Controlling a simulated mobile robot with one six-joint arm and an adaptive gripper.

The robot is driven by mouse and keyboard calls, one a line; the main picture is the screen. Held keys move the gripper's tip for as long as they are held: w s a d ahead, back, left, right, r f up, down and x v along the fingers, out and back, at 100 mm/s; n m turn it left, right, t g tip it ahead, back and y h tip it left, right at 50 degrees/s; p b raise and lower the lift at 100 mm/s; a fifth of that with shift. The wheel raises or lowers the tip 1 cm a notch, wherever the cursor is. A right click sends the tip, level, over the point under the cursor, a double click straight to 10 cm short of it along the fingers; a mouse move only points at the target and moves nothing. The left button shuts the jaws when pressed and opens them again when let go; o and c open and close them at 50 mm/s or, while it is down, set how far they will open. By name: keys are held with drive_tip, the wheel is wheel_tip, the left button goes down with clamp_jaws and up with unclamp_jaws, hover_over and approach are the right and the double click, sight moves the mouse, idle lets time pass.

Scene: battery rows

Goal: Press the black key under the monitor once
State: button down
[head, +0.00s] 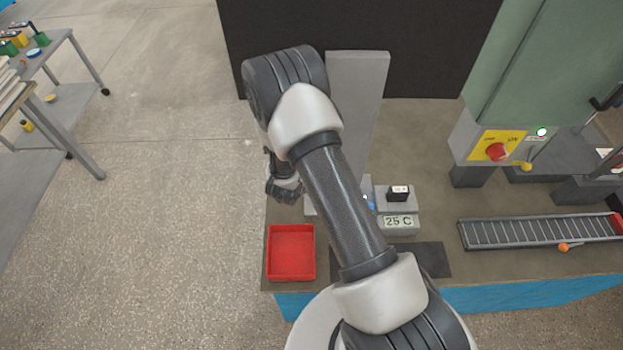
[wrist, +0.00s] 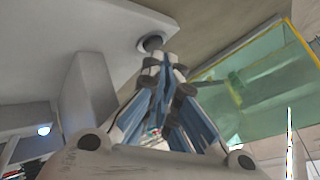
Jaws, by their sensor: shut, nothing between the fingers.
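My gripper (wrist: 160,62) is shut and empty in the wrist view, its blue-and-grey fingers together. A dark round piece, which looks like the black key (wrist: 152,42), sits on a pale grey panel (wrist: 105,22) just beyond the fingertips. Whether they touch it I cannot tell. In the head view my arm crosses the middle and hides the fingers and the key. A tall grey panel (head: 362,105), perhaps the monitor, stands behind the arm.
On the bench, a red tray (head: 291,252) sits left of my arm. A roller conveyor (head: 535,231) and a red knob (head: 496,152) on a yellow plate are further right.

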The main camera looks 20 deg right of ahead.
drive_tip(key=shift+f+b, duration=0.35)
drive_tip(key=shift+f, duration=0.1)
idle(0.3)
drive_tip(key=shift+r, duration=0.15)
drive_tip(key=shift+r+p, duration=0.55)
drive_tip(key=shift+r, duration=0.2)
wheel_tip(320, 180, up, 5)
drive_tip(key=p, duration=0.3)
drive_tip(key=shift+f, duration=0.1)
idle(0.9)
